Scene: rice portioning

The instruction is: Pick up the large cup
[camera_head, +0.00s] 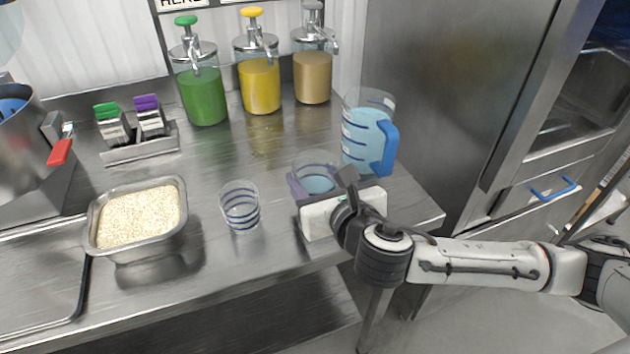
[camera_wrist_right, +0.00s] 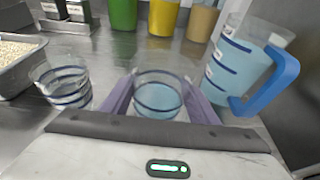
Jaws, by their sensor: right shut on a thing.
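The large cup (camera_head: 317,164) is clear with dark blue bands and shows light blue inside. It stands near the right part of the steel counter. My right gripper (camera_head: 318,188) has its purple fingers on either side of this cup and is shut on it. In the right wrist view the cup (camera_wrist_right: 158,96) sits between the two fingers of the gripper (camera_wrist_right: 158,100). A smaller clear cup (camera_head: 240,208) with blue bands stands to the left, apart from the gripper. My left gripper is not in view.
A blue-handled pitcher (camera_head: 362,135) of light blue liquid stands close behind and right of the held cup. A metal pan of rice (camera_head: 97,243) is at left. Pump dispensers (camera_head: 204,95) line the back. Bare counter (camera_head: 255,265) lies in front of the small cup.

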